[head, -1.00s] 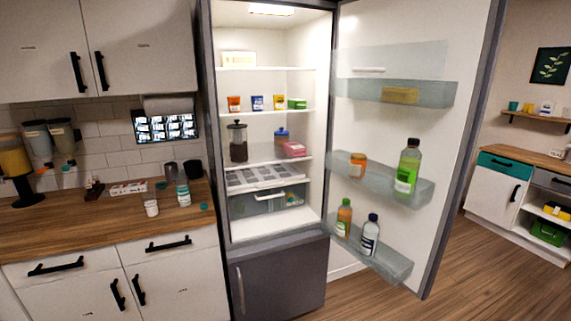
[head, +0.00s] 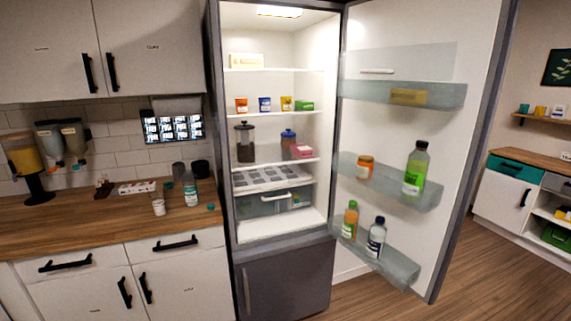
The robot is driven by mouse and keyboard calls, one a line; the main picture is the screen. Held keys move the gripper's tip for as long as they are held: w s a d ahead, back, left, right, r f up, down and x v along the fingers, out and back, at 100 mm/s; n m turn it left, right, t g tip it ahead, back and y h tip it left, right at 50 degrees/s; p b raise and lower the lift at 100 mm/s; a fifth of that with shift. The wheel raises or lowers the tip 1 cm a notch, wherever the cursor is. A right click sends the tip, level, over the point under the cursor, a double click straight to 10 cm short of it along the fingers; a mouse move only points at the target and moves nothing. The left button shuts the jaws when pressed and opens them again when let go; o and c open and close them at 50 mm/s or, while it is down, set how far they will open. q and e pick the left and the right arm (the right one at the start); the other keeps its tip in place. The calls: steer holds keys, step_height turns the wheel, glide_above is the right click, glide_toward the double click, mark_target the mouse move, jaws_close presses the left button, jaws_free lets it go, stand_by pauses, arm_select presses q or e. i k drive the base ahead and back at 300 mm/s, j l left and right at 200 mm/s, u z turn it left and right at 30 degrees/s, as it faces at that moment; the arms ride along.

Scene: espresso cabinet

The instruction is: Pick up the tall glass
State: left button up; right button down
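No thing in the head view is plainly a tall glass. On the wooden counter at the left, a greyish cup or glass (head: 178,171) stands near the back wall beside a black cup (head: 200,168). Both are small, and a bottle with a pale label (head: 190,188) stands in front of them. In the open fridge, a dark jar or press with a lid (head: 245,142) stands on a middle shelf. Neither of my grippers shows.
The fridge door (head: 410,150) stands wide open to the right, with bottles in its bins. A white tub (head: 158,205) stands near the counter's front. Dispensers (head: 62,142) line the back left. The counter's left front is clear, and so is the visible wooden floor (head: 480,270).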

mark_target(156, 195)
steer(key=i+l+u, duration=0.1)
steer(key=u, duration=0.6)
steer(key=i+l+u, duration=0.1)
steer(key=l+u, duration=0.2)
steer(key=l, duration=0.65)
steer(key=l+u, duration=0.3)
steer(key=l, duration=0.65)
steer(key=k+l+u, duration=0.1)
steer(key=l+u, duration=0.25)
steer(key=l, duration=0.6)
steer(key=k+l, duration=0.1)
steer(key=l, duration=1.1)
steer(key=k+l, duration=0.15)
steer(key=l, duration=1.05)
steer(key=j, duration=1.05)
steer(key=i+j, duration=0.15)
steer(key=j, duration=1.9)
